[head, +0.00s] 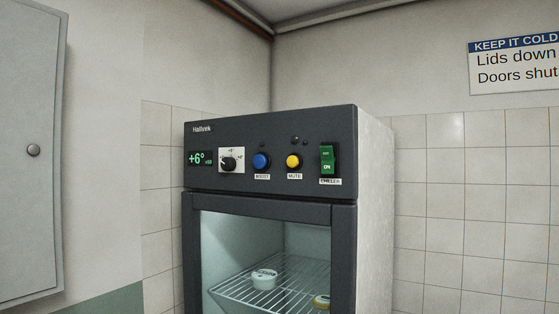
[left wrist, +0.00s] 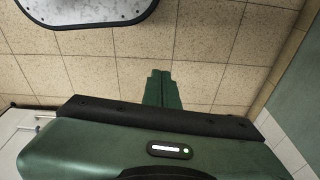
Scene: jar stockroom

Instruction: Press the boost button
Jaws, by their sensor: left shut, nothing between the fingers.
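The boost button (head: 261,161) is a round blue button on the dark control panel (head: 215,182) at the top of the chiller, in the head view. A small label reading BOOST (head: 262,176) is below it, and a small dark lamp is above it. My left gripper (left wrist: 160,73) shows only in the left wrist view, with its green fingers together and nothing between them. It is over speckled beige tiles, and the button is not in that view. No gripper shows in the head view, and my right gripper is in neither view.
Left of the button are a black dial (head: 229,162) and a +6° display (head: 197,158). Right of it are a yellow mute button (head: 293,161) and a green chiller switch (head: 328,160). Tubs stand behind the chiller's glass door. A grey wall cabinet (head: 30,200) is at the left.

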